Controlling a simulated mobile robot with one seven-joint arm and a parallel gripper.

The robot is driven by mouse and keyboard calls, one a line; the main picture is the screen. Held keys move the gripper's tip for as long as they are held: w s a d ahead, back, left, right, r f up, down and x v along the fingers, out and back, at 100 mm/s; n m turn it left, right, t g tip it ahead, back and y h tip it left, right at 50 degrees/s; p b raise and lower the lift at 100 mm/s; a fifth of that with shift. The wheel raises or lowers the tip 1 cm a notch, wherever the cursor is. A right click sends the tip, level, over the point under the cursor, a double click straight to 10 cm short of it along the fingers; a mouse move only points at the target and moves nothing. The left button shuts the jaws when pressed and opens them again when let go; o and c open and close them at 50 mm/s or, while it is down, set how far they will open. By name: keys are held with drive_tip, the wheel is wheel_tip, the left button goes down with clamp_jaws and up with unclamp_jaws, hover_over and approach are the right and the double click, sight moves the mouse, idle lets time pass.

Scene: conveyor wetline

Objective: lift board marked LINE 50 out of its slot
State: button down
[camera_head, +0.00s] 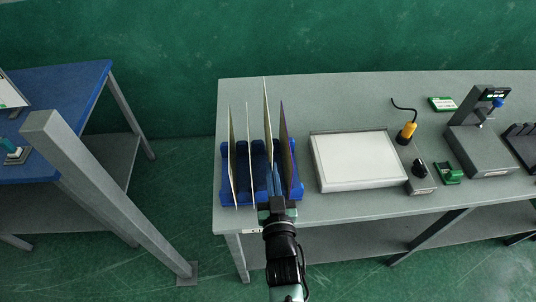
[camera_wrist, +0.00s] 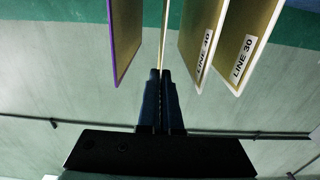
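Several thin upright boards stand over a blue slotted rack (camera_head: 241,160) at the left end of the bench. My gripper (camera_head: 274,178) is at the rack's front, shut on the third board from the left (camera_head: 267,115). In the wrist view this board is a thin edge-on strip (camera_wrist: 163,40) meeting my fingertips (camera_wrist: 160,76). Its label is not visible, so I cannot read LINE 50. Its top reaches higher in the head view than its neighbours' tops. Whether its lower edge is clear of the slot is hidden. Boards LINE 40 (camera_wrist: 205,35) and LINE 30 (camera_wrist: 248,40) stand beside it.
A purple-edged board (camera_wrist: 124,38) stands close on the other side. A white-topped panel (camera_head: 357,160) lies right of the rack. Further right are a yellow-handled tool (camera_head: 407,131), a knobbed box (camera_head: 420,176) and a grey stand (camera_head: 483,150). A grey post (camera_head: 105,190) rises at left.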

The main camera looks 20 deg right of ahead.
drive_tip(key=shift+r, duration=0.35)
drive_tip(key=p+v, duration=0.3)
drive_tip(key=v, duration=0.9)
idle(0.4)
